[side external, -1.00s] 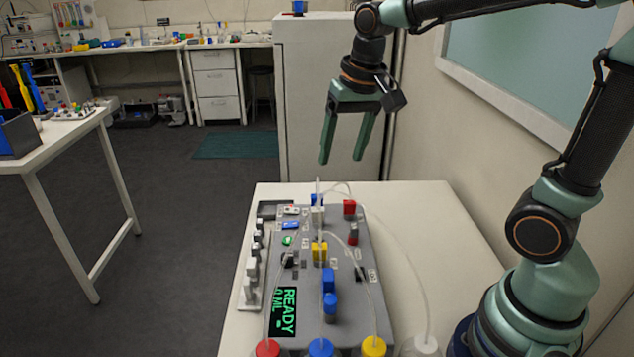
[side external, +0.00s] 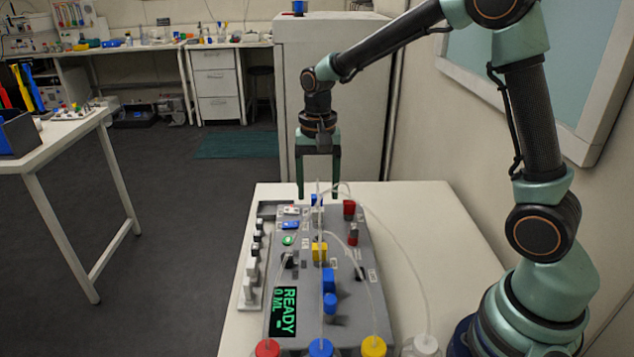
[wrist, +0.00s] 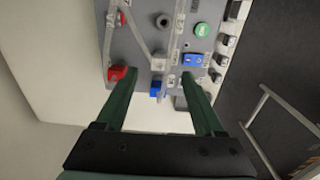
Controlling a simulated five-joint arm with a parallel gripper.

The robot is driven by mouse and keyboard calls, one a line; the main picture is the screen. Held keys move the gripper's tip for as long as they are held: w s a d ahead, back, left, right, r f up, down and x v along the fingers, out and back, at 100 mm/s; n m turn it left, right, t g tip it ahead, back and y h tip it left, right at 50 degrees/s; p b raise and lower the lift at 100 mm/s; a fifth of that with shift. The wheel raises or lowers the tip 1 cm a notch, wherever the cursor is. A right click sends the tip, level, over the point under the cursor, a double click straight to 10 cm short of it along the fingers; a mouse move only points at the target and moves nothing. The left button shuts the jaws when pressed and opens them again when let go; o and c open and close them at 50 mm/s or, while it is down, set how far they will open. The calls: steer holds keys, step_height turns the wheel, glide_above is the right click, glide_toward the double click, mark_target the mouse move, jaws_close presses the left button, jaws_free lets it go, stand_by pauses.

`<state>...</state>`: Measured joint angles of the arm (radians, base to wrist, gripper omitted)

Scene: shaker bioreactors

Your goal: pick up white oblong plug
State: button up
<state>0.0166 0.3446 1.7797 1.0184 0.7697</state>
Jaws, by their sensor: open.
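A small white plug (side external: 317,216) stands upright on the grey device panel (side external: 345,300), between a blue plug (side external: 316,200) behind it and a yellow plug (side external: 320,252) in front. In the wrist view the pale plug (wrist: 159,61) shows just beyond the blue plug (wrist: 157,88), with a tube by it. Its exact shape is hard to make out. My gripper (side external: 318,192) is open, pointing down above the panel's far end. In the wrist view its two fingers (wrist: 159,80) straddle the line of the blue and white plugs, holding nothing.
A red plug (side external: 349,209) stands right of the white plug. A row of white and black pieces (side external: 251,270) lines the panel's left side. Clear tubes arch over the panel to capped bottles (side external: 373,347) in front. The table's right side (side external: 440,240) is bare.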

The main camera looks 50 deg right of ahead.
mark_target(318, 209)
steer(key=shift+f, duration=2.9)
jaws_close()
